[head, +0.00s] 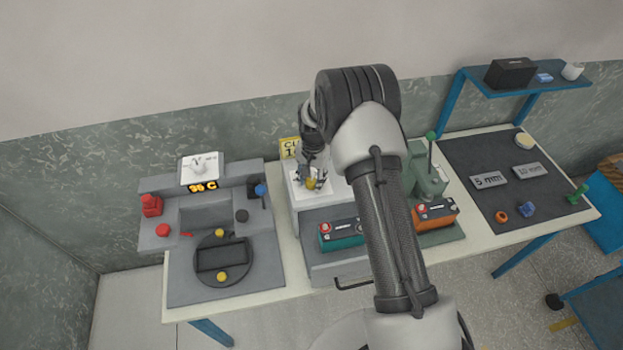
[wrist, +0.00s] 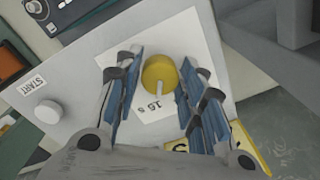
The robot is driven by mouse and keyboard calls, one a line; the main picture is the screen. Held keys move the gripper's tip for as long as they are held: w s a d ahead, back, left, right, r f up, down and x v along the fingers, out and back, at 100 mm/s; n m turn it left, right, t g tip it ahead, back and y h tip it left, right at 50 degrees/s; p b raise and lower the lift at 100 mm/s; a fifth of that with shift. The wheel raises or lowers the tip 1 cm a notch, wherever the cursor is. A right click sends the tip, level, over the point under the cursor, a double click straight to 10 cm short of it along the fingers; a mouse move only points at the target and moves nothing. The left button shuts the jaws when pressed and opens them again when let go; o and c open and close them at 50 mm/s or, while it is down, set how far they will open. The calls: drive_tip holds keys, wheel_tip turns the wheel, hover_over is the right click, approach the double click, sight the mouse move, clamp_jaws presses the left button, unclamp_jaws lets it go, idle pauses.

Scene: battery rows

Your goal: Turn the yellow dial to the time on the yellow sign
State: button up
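The yellow dial (wrist: 160,72) sits on a white panel (wrist: 62,85). Its pale pointer line faces the bottom of the wrist view, close to a "15 s" label. My gripper (wrist: 160,92) is open, with one blue-padded finger on each side of the dial. A gap shows between each finger and the dial. In the head view, the dial (head: 311,184) shows below my gripper (head: 308,176). The yellow sign (head: 289,146) stands behind the panel. My arm hides part of it, and only "CU" and a "1" can be made out.
A white START button (wrist: 48,111) is on the same panel. Teal (head: 341,234) and orange (head: 435,214) battery units stand in front. A grey station with a "36 C" display (head: 203,186) is at left. A dark mat (head: 470,160) with small parts lies at right.

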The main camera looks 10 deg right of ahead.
drive_tip(key=c, duration=0.6)
drive_tip(key=n+b, duration=0.2)
drive_tip(key=n, duration=0.1)
drive_tip(key=shift+f+n, duration=0.1)
drive_tip(key=shift+n, duration=0.3)
drive_tip(key=n+b, duration=0.2)
drive_tip(key=n, duration=0.2)
drive_tip(key=shift+d+n, duration=0.1)
drive_tip(key=shift+n, duration=0.3)
drive_tip(key=o, duration=1.1)
